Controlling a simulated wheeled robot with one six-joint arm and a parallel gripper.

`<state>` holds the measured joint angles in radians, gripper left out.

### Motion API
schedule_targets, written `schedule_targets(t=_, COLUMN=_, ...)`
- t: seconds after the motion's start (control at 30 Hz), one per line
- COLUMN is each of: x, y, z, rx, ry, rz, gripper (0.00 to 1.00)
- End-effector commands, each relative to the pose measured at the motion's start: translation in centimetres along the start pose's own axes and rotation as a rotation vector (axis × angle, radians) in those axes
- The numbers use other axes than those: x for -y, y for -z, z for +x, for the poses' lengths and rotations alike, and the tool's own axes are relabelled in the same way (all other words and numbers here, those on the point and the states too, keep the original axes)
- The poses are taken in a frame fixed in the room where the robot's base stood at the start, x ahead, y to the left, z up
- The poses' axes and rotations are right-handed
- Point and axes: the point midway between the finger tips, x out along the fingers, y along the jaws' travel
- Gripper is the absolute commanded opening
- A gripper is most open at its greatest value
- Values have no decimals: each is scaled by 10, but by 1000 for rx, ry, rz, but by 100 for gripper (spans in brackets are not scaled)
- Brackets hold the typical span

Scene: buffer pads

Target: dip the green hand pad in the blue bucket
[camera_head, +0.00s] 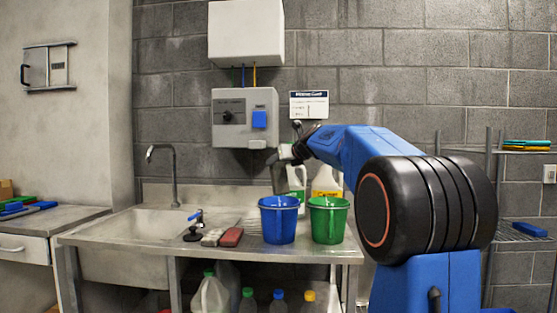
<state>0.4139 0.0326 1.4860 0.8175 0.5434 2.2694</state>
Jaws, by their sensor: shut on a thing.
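My gripper (284,158) is in the middle of the view, above the blue bucket. It is shut on a dark, flat pad (278,179), which hangs upright below the fingers. The pad looks dark grey-green, and I take it for the green hand pad. Its lower edge appears just above the blue bucket's rim, apart from it. The blue bucket (277,223) stands upright on the steel counter. I cannot see inside it.
A green bucket (328,224) stands close to the right of the blue one. White jugs stand behind the buckets. A red block (231,237), a pale block (213,237) and a black tool with a blue handle (195,230) lie left. A sink (150,223) is further left.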

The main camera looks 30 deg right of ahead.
Motion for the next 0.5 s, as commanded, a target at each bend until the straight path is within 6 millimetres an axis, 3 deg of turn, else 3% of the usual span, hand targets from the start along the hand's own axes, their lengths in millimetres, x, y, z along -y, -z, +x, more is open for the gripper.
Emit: schedule_targets(t=0.5, x=0, y=49, z=16, rx=-2, ry=-1, rz=2, gripper=25)
